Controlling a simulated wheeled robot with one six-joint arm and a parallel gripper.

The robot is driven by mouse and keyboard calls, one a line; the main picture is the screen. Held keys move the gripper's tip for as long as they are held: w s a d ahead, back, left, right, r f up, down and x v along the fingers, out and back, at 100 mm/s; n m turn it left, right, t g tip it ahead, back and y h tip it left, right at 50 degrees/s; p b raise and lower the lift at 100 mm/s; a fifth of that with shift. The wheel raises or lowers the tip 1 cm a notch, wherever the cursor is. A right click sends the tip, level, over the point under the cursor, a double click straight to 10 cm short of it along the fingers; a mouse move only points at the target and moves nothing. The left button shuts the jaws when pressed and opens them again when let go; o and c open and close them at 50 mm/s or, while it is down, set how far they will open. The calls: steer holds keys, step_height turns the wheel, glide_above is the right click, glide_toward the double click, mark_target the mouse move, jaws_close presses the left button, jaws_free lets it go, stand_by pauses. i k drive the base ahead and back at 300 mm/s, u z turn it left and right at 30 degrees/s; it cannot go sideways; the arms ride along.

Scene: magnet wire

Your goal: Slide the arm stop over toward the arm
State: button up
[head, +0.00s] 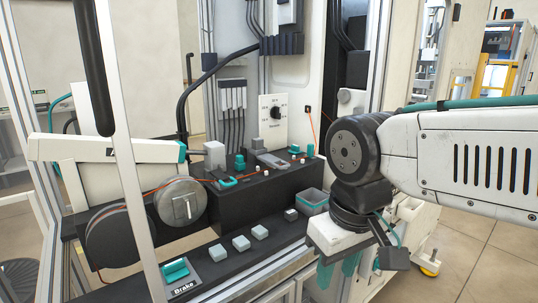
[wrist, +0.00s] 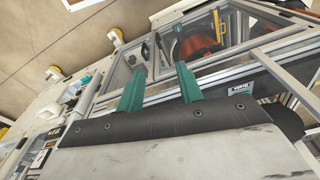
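My gripper (head: 338,274) hangs at the right in the head view, beside the front of the machine. Its two teal fingers are apart with nothing between them, as the wrist view also shows (wrist: 160,70). A white arm (head: 105,149) with a teal end reaches across the machine's left side. Small teal parts sit on the black bench: a U-shaped piece (head: 228,181), an upright piece (head: 240,162) and a piece farther right (head: 296,149). I cannot tell which of these is the arm stop. My gripper is apart from all of them.
A spool (head: 180,201) stands below the white arm. A teal brake lever (head: 176,270) and several grey buttons (head: 241,243) line the front ledge. A grey bin (head: 312,201) is close to my gripper. An upright frame post (head: 133,190) crosses the left. An orange wire runs over the bench.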

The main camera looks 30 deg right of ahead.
mark_target(240, 165)
steer(key=z, duration=0.05)
steer(key=i, duration=0.4)
steer(key=z, duration=0.1)
steer(key=k, duration=1.3)
steer(key=u, duration=0.65)
steer(key=i, duration=1.4)
steer(key=z, duration=0.5)
